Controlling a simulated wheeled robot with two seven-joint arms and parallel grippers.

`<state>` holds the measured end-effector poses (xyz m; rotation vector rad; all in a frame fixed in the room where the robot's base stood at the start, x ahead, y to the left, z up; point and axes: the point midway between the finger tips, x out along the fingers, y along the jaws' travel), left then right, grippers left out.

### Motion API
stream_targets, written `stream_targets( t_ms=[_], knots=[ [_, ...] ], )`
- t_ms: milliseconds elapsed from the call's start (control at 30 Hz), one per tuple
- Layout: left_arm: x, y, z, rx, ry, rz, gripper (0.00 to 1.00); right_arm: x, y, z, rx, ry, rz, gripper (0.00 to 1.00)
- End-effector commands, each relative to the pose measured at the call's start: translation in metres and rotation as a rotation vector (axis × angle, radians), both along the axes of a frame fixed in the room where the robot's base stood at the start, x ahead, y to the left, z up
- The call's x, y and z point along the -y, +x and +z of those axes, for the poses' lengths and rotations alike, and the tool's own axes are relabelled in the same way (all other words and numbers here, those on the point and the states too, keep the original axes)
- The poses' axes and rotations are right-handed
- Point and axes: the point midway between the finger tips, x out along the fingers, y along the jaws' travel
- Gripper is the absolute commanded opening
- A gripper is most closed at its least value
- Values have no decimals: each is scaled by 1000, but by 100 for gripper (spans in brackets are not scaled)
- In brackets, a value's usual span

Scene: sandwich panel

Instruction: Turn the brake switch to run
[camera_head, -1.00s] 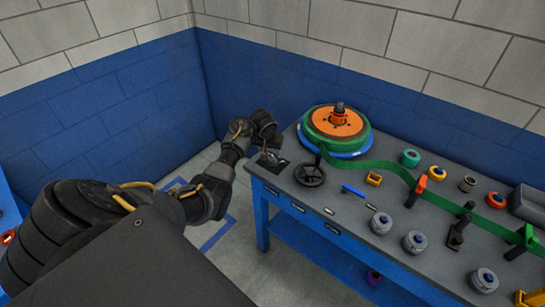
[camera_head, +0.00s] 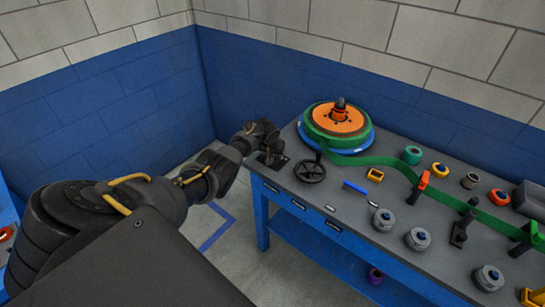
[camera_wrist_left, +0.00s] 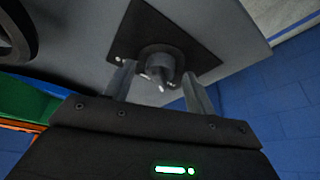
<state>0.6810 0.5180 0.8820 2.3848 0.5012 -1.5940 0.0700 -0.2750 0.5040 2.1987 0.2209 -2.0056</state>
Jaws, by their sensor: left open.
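The brake switch is a dark round knob (camera_wrist_left: 160,58) on a square black plate (camera_wrist_left: 192,38) in the left wrist view. In the head view the plate (camera_head: 279,163) lies at the table's near left corner, partly hidden by my gripper. My left gripper (camera_head: 268,146) is over that corner, its fingers pointing to the plate. In the left wrist view its two fingers (camera_wrist_left: 160,76) stand apart, one on each side of the knob. I cannot tell whether they touch it. The knob's setting is not readable. My right gripper is not in view.
A black handwheel (camera_head: 311,171) sits just right of the plate. Behind it is a reel (camera_head: 338,120) with a green band running right past posts. Several grey knobs (camera_head: 383,220) stand along the table's front. The blue wall (camera_head: 150,100) is close behind the corner.

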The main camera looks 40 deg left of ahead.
Motion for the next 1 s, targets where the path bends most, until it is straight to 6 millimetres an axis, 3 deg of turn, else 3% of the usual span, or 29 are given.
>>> stream_targets(
  t_ms=[400, 733, 1000],
  knots=[
    [-1, 2, -5, -1, 1, -1, 54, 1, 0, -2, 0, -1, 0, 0],
    [-1, 2, -5, -1, 1, -1, 11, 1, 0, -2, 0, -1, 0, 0],
    [-1, 2, -5, 0, 0, -32, 11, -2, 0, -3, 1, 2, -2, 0]
  ],
)
